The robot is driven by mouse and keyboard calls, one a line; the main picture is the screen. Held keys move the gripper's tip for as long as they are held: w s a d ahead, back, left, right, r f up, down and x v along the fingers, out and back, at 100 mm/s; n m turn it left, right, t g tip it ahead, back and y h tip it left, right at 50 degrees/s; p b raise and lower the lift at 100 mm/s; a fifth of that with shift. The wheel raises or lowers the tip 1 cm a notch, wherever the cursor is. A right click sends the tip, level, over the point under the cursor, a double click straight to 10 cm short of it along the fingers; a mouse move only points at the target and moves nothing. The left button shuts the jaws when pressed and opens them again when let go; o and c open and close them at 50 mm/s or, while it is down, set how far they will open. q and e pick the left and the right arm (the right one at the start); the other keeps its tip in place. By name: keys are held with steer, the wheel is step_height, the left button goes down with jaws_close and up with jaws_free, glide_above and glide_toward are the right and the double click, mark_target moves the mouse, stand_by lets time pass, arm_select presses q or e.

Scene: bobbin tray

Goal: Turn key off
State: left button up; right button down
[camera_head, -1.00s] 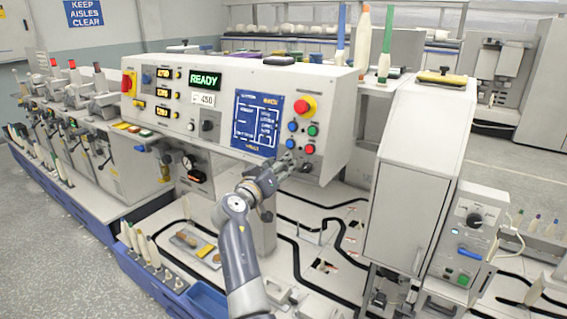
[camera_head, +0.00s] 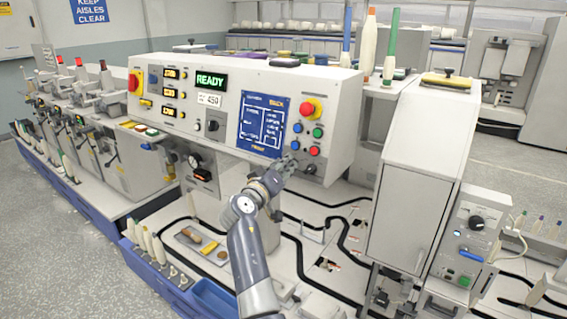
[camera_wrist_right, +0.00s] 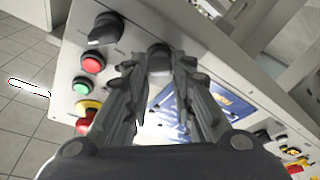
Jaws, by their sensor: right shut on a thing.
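A grey-white control panel (camera_head: 225,125) carries the READY display. My right gripper (camera_head: 288,163) is at the lower right of its front face, below the blue screen and left of a black knob. In the wrist view my right gripper (camera_wrist_right: 158,72) is shut on a small dark piece, which I take for the key (camera_wrist_right: 158,57), on the panel face. The fingers cover most of it, so its turn angle cannot be read. My left gripper is not in view.
Close to the fingers are the black knob (camera_wrist_right: 105,29), a red button (camera_wrist_right: 93,63), a green button (camera_wrist_right: 80,87) and a red-and-yellow stop button (camera_wrist_right: 88,112). A tall grey cabinet (camera_head: 415,190) stands right of the panel. Bobbins stand at the lower left.

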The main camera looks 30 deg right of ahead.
steer(key=shift+d+r+n+y+p, duration=0.1)
steer(key=shift+n+y+p, duration=0.65)
steer(key=shift+n+p, duration=2.4)
steer(key=shift+r+n+y+p, duration=0.1)
steer(key=shift+n+y+p, duration=0.65)
steer(key=shift+n+p, duration=2.4)
steer(key=shift+m+p, duration=0.7)
steer(key=c, duration=1.4)
jaws_free()
steer(key=shift+o, duration=0.2)
steer(key=shift+f, duration=0.15)
